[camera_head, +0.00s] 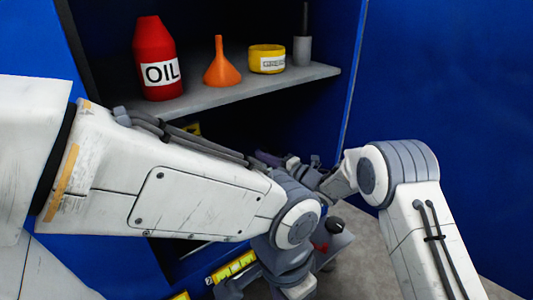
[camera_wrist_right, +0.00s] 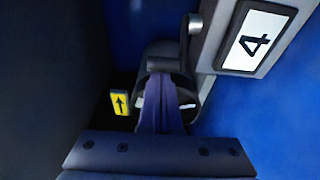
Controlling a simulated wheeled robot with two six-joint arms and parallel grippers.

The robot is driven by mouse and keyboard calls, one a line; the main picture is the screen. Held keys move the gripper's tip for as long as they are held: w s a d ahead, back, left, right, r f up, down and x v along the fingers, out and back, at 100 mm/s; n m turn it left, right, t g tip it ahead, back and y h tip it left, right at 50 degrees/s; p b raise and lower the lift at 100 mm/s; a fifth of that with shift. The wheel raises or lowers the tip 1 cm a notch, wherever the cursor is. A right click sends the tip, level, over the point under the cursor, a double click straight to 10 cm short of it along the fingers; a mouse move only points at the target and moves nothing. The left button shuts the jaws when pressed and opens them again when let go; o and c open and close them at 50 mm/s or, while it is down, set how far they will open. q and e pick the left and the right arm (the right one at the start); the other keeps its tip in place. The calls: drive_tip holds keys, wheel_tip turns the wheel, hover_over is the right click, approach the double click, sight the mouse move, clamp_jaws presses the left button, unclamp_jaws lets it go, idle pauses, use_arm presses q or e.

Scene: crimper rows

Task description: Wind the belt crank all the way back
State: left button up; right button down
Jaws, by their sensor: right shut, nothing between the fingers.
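My right gripper (camera_head: 268,158) is in front of the dark cabinet opening in the head view, partly hidden behind my left arm. In the right wrist view its two purple-grey fingers (camera_wrist_right: 163,90) are together and empty. Just beyond them is a dark rounded part (camera_wrist_right: 168,55) with a grey bar at its upper right; I cannot tell surely whether it is the belt crank or whether the fingers touch it. In the head view a grey part with a black knob (camera_head: 335,225) and a red spot shows beside my left wrist.
A blue cabinet (camera_head: 353,60) has a grey shelf (camera_head: 225,93) holding a red oil bottle (camera_head: 154,45), orange funnel (camera_head: 221,65), yellow grease tin (camera_head: 267,50) and grey cup (camera_head: 302,50). The wrist view shows a plate marked 4 (camera_wrist_right: 255,38) and a yellow arrow tag (camera_wrist_right: 120,103).

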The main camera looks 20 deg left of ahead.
drive_tip(key=shift+w+d+p, duration=0.3)
drive_tip(key=shift+w+d, duration=0.4)
drive_tip(key=shift+d, duration=0.3)
drive_tip(key=shift+w+d+p, duration=0.25)
drive_tip(key=shift+w+d, duration=0.45)
drive_tip(key=shift+d, duration=0.3)
